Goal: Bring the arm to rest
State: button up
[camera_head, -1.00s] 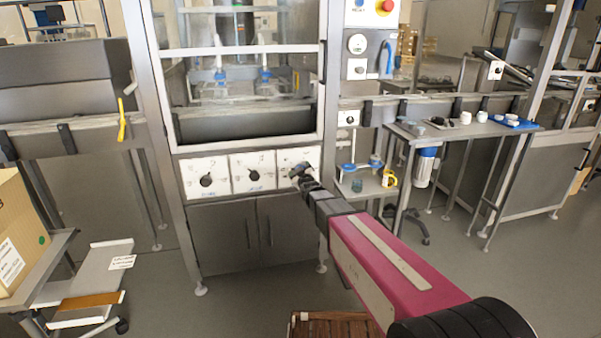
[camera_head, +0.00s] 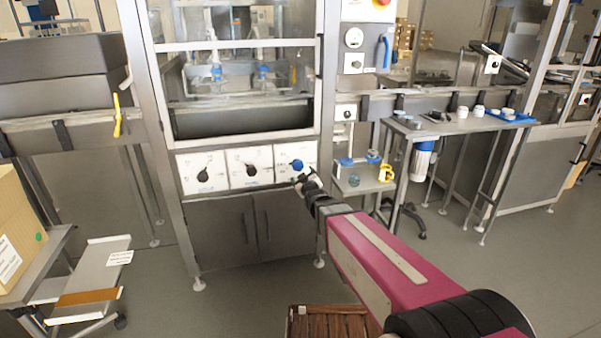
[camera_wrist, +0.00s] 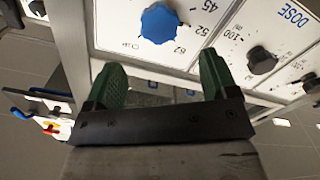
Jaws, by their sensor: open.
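My gripper (camera_wrist: 160,85) is open and empty, with its two green fingers apart. In the wrist view a blue knob (camera_wrist: 160,23) on a white dial panel (camera_wrist: 120,35) lies just beyond the fingertips, apart from them. In the head view my gripper (camera_head: 301,181) is small and partly hidden by my arm. It is just below the blue knob (camera_head: 297,165), the rightmost of the three dials on the filling machine's front. The two other knobs, the middle one (camera_head: 251,170) and the left one (camera_head: 203,175), are black.
The machine's steel cabinet doors (camera_head: 237,235) are below the dials. A side table (camera_head: 455,126) with small white items stands at the right. A cart (camera_head: 100,262) and a cardboard box (camera_head: 14,225) are at the left. A slatted wooden crate (camera_head: 328,323) is in front. Open floor lies between.

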jog(key=shift+s+d, duration=0.15)
jog(key=shift+s, duration=0.35)
jog(key=s+d+f+m+g+h, duration=0.45)
jog(key=s+d+f+g, duration=0.45)
jog(key=d+f, duration=0.3)
jog(key=s+d+f+m+g, duration=0.2)
jog(key=s+d+m+g, duration=0.2)
jog(key=s+d+g, duration=0.4)
jog(key=s, duration=0.6)
jog(key=shift+s+d+f+m, duration=0.2)
jog(key=shift+s+d+m, duration=0.1)
jog(key=shift+m, duration=0.05)
jog(key=shift+h, duration=0.25)
